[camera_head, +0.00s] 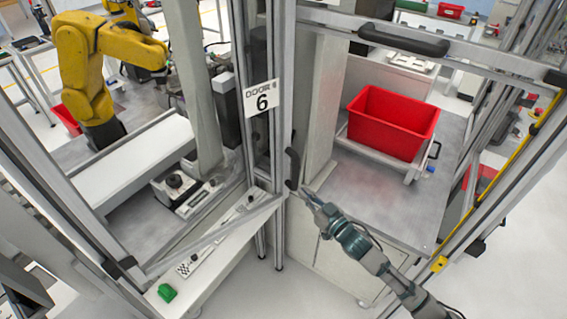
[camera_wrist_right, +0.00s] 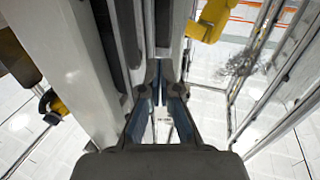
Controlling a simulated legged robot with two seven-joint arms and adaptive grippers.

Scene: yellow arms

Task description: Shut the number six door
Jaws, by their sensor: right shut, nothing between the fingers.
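The door 6 sign (camera_head: 262,97) hangs on a framed clear panel left of centre in the head view. A black upright handle (camera_head: 292,168) sits on the frame edge just right of and below the sign. My right gripper (camera_head: 310,197) is shut and empty, just below and right of this handle; I cannot tell whether it touches. In the wrist view its fingers (camera_wrist_right: 160,78) come together in front of grey metal uprights (camera_wrist_right: 140,40) with dark gaps. The opening right of the handle shows the cell inside. My left gripper is not in view.
A red bin (camera_head: 393,122) stands on a bench inside the opening. A horizontal rail with a black handle (camera_head: 404,39) crosses above it. A yellow robot arm (camera_head: 85,75) stands behind the left panel. Open floor lies at bottom centre.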

